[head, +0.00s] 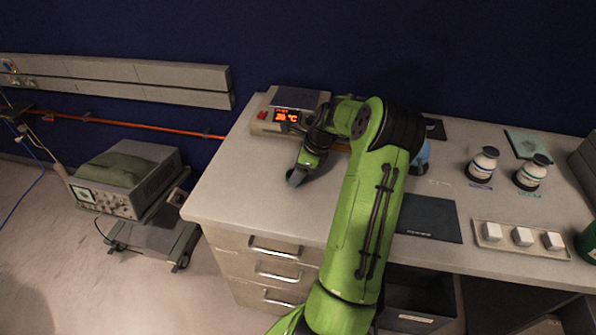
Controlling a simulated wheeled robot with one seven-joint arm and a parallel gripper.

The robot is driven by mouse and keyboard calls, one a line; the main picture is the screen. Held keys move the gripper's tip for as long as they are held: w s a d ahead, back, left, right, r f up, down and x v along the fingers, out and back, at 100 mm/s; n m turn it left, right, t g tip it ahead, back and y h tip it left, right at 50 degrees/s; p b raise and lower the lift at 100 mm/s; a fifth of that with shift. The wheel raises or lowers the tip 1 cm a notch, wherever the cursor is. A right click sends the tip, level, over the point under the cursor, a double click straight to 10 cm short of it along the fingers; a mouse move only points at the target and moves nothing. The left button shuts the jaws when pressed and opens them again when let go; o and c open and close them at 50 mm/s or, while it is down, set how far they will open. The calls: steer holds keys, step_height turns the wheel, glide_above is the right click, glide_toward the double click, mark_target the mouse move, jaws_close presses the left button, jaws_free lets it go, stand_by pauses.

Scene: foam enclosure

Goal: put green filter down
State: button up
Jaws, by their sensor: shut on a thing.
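My gripper (297,178) is at the left part of the white bench top (235,190), just in front of the hot plate, pointing down. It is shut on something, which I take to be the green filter. The filter itself is hidden or too small to make out among the green and dark parts of my gripper. I cannot tell whether it touches the bench. My green arm crosses the middle of the bench and hides part of it.
A hot plate (264,120) with a lit display stands behind my gripper. Right of my arm are a dark mat (428,218), two white bottles (482,165), a tray (483,240) with three white blocks, and a greenish pad (525,143). The bench's left front is clear.

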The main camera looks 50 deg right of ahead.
steer(key=shift+f, duration=0.15)
steer(key=o, duration=1)
steer(key=shift+o, duration=0.2)
